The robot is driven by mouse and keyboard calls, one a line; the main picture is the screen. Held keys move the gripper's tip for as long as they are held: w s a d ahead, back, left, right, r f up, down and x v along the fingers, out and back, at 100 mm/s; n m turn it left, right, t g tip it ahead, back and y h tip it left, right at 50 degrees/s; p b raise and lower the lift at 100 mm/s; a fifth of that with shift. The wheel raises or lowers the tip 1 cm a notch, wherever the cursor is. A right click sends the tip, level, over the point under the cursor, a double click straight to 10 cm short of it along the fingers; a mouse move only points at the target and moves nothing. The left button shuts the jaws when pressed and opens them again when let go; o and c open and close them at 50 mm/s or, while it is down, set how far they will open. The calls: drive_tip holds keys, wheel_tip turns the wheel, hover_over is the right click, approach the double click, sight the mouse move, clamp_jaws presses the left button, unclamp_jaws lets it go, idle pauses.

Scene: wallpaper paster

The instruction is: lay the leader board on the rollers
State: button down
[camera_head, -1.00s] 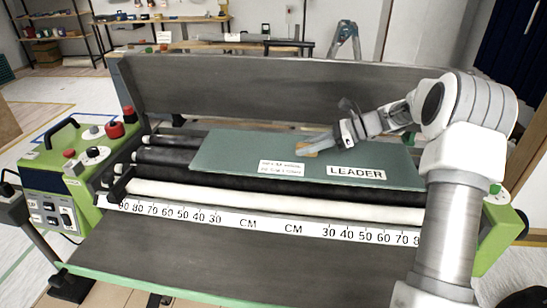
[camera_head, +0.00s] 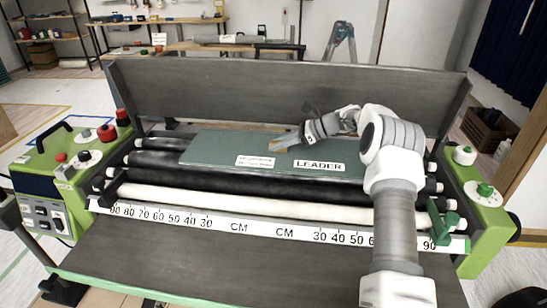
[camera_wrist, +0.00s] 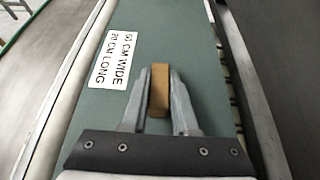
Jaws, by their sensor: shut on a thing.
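The leader board (camera_head: 225,147) is a flat green panel with a white LEADER label and a smaller size label. It lies over the rear of the rollers (camera_head: 160,160), roughly level, in the head view; whether it touches them all along I cannot tell. My gripper (camera_head: 275,147) is above the board and shut on its small brown block handle. In the wrist view the two fingers of my gripper (camera_wrist: 160,90) flank the brown handle (camera_wrist: 159,92), with the leader board (camera_wrist: 110,115) below. The white front roller (camera_head: 200,195) is uncovered.
A white CM scale (camera_head: 262,231) runs along the front of the rollers. A dark upright back panel (camera_head: 250,92) stands behind the board. Green end housings (camera_head: 485,205) with knobs bound both sides. The dark front table (camera_head: 200,265) is clear.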

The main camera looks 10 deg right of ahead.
sight(274, 155)
drive_tip(key=shift+w+a+f, duration=0.5)
drive_tip(key=shift+a, duration=0.15)
drive_tip(key=shift+f+b, duration=0.3)
drive_tip(key=shift+f, duration=1.7)
drive_tip(key=shift+f, duration=0.1)
drive_tip(key=c, duration=0.7)
unclamp_jaws()
